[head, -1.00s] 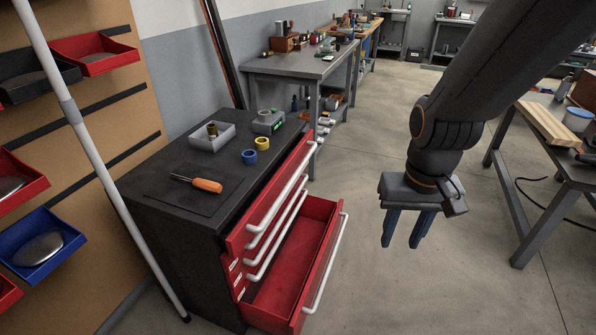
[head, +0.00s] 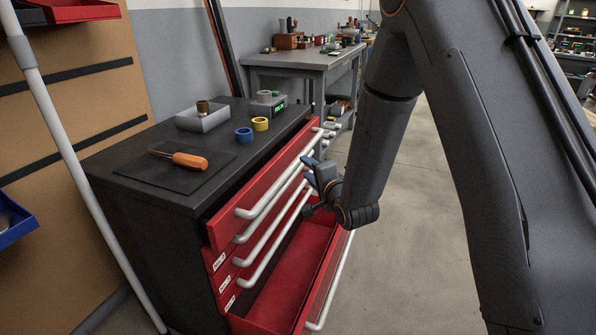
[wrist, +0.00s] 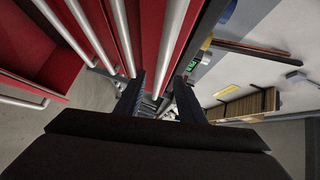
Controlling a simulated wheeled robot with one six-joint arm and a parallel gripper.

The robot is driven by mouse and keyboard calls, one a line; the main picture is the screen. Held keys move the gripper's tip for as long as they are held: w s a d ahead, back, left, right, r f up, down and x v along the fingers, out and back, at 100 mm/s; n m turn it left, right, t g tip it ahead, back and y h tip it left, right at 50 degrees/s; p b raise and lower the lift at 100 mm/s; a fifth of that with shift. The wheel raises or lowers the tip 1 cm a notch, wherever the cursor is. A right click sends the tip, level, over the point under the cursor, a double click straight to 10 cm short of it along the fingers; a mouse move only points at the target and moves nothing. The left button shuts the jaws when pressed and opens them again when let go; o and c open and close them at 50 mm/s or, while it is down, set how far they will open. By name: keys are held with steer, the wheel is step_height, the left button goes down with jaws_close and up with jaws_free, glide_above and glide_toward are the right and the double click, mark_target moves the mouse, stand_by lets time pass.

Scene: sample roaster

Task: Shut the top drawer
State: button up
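The red top drawer (head: 222,228) of the black cabinet stands a little way out, with a dark gap behind its front. Its long white handle (head: 262,198) runs along the front; in the wrist view that handle (wrist: 173,40) stretches away in line with the space between my fingers. My gripper (head: 309,172) is by the far end of the drawer fronts, seen side-on and partly hidden by my wrist. In the wrist view my gripper (wrist: 159,95) has its two fingers apart. I cannot tell whether it touches the handle or front.
A lower drawer (head: 285,285) is wide open below. On the cabinet top (head: 150,195) are a screwdriver (head: 188,161), a grey bin (head: 202,118), blue tape (head: 244,135) and yellow tape (head: 261,124). A white pole (head: 75,150) leans at left. A workbench (head: 300,62) stands behind.

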mark_target(298, 160)
steer(key=b+x, duration=0.1)
steer(key=x, duration=0.7)
steer(key=shift+a+r, duration=0.1)
steer(key=shift+a, duration=0.05)
steer(key=shift+c, duration=0.5)
jaws_close()
